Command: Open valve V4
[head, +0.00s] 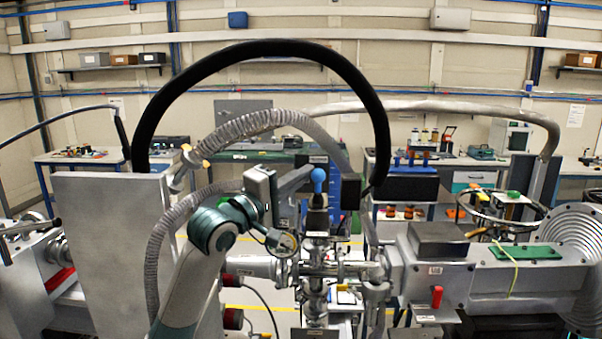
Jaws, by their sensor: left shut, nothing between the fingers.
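No label reading V4 is legible, so I cannot tell which valve it is. A blue rounded knob (318,180) stands upright on a dark stem above the metal pipe cross (318,265) in the middle. My left arm rises from the bottom, and my left gripper (306,176) is shut and empty. Its tips are close to the left side of the blue knob; I cannot tell whether they touch it. My right gripper is not in view.
A thick black hose (270,46) arches over the middle. A grey corrugated hose (158,255) runs beside my left arm. A round pressure gauge (287,244) sits just below the gripper. A large grey panel (105,235) stands left. Workbenches line the back wall.

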